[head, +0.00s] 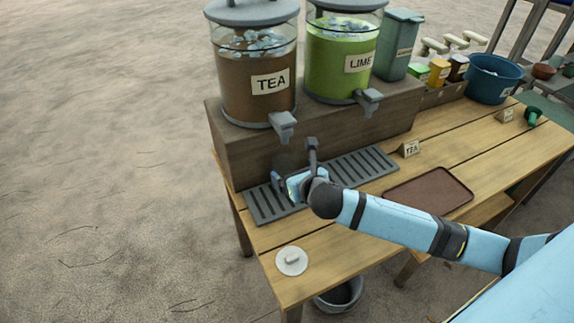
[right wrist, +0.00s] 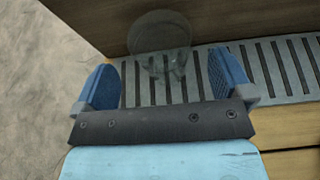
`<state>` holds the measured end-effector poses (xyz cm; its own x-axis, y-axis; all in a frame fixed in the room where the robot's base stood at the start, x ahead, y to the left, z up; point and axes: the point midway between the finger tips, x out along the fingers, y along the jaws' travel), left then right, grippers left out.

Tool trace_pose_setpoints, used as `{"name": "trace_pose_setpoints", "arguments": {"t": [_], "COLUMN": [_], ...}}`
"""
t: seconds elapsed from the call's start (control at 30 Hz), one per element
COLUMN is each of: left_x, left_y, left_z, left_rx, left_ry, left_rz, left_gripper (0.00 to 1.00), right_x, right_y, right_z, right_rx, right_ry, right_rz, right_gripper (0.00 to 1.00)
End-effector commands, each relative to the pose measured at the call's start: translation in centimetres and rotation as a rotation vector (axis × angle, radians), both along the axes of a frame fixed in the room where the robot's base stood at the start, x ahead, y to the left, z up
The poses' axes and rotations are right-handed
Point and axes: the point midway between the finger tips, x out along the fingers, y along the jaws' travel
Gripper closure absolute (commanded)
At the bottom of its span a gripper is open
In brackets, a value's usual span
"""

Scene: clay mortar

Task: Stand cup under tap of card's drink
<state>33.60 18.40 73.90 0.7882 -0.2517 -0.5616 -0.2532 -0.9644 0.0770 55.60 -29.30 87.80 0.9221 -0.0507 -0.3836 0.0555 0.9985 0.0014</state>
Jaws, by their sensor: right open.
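The tea dispenser (head: 243,95) has a grey tap (head: 283,124) above the left part of the slatted drip tray (head: 365,166). A clear, see-through cup (right wrist: 160,40) appears over the drip tray in the right wrist view, ahead of and between the fingers. My right gripper (head: 294,165) is open below the tea tap, low over the drip tray; it also shows in the right wrist view (right wrist: 163,85). In the head view the cup is hard to make out. My left gripper is not in view.
The lime dispenser (head: 342,70) with its own tap (head: 369,100) stands right of the tea one. A white lid (head: 291,261) lies at the table's front left.

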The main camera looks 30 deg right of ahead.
Motion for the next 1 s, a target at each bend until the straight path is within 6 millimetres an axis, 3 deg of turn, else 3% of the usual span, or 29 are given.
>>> {"name": "trace_pose_setpoints", "arguments": {"t": [0.1, 0.33, 1.0], "left_x": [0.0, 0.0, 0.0], "left_y": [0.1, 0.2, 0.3], "left_z": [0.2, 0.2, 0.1], "left_rx": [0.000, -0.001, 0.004], "left_ry": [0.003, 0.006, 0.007], "left_rz": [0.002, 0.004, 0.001], "left_gripper": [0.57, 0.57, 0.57], "right_x": [-2.4, -5.1, -5.5], "right_y": [0.1, 0.2, 0.3], "right_z": [1.1, 2.1, 2.3], "right_rx": [-0.001, 0.000, 0.001], "right_ry": [0.001, 0.001, 0.000], "right_rz": [0.002, -0.001, -0.001], "right_gripper": [0.02, 0.02, 0.02]}}
